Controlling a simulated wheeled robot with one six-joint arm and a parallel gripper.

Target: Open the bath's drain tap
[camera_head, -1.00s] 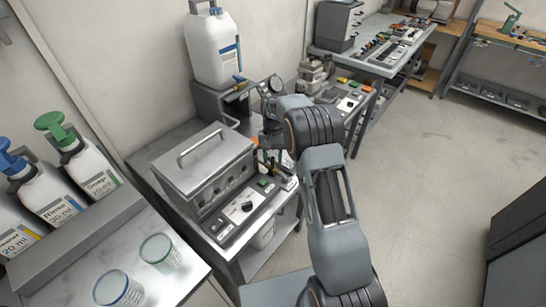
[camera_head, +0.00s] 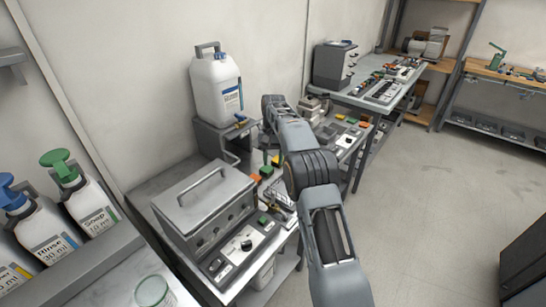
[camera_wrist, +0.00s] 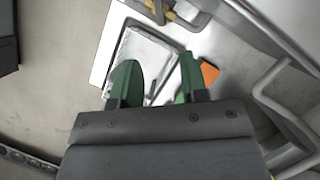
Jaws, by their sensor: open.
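The bath (camera_head: 192,232) is a grey metal box with a lid and bar handle, standing on the bench behind a panel of knobs and buttons. I cannot make out its drain tap for certain in the head view. In the wrist view a small brass fitting (camera_wrist: 160,14) shows at the top edge, partly cut off; I cannot tell whether it is that tap. My gripper (camera_wrist: 156,80) is open, its two green fingers apart with nothing between them. In the head view my arm largely hides the gripper, to the right of the bath.
A white jug (camera_head: 217,88) stands on a grey stand behind the bath. An orange piece (camera_wrist: 209,72) lies near my right finger. Pump bottles (camera_head: 82,200) and a clear cup (camera_head: 153,291) are at the left. The floor at the right (camera_head: 430,190) is clear.

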